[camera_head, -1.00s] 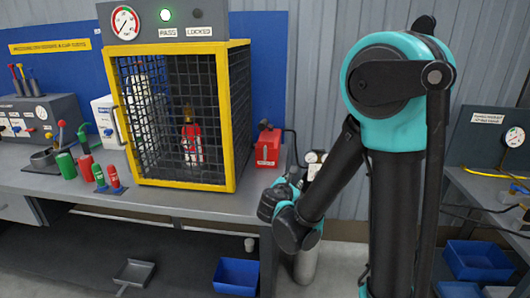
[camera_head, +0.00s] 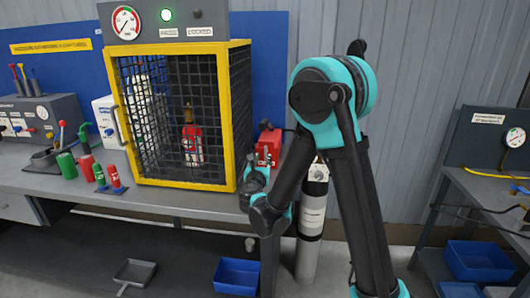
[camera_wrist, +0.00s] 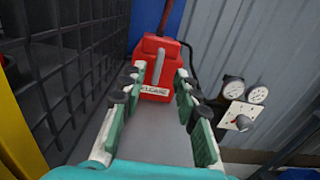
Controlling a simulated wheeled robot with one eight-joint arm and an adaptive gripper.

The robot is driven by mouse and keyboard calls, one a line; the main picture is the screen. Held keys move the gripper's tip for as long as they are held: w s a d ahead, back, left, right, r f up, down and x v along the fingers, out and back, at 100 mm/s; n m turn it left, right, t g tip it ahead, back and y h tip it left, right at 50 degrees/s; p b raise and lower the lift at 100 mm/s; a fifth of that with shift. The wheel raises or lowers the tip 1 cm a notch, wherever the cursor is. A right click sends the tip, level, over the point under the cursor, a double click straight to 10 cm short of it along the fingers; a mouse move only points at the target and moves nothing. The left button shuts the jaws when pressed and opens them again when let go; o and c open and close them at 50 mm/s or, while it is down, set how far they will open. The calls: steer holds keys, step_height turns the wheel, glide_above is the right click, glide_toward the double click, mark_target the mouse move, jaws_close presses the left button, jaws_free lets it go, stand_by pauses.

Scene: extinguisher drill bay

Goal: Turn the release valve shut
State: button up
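The release valve is a red box (camera_wrist: 150,52) with a partly covered label ending in "LEASE" and a grey lever (camera_wrist: 158,66) standing up on its front. The red box also shows in the head view (camera_head: 268,146), at the right end of the bench beside the yellow-framed cage. My gripper (camera_wrist: 160,72) is open, with one finger on each side of the lever in the picture. I see no clear contact with the lever. In the head view my arm's end partly covers the valve's lower part.
The mesh cage (camera_head: 240,110) stands close on the left, holding a red extinguisher (camera_head: 191,140). A grey cylinder (camera_head: 311,215) with gauges (camera_wrist: 233,88) stands to the right of the bench. A dark hose runs behind the valve.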

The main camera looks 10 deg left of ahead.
mark_target(265, 150)
steer(key=w, duration=0.7)
steer(key=shift+w+d, duration=0.15)
steer(key=shift+w, duration=0.1)
jaws_close()
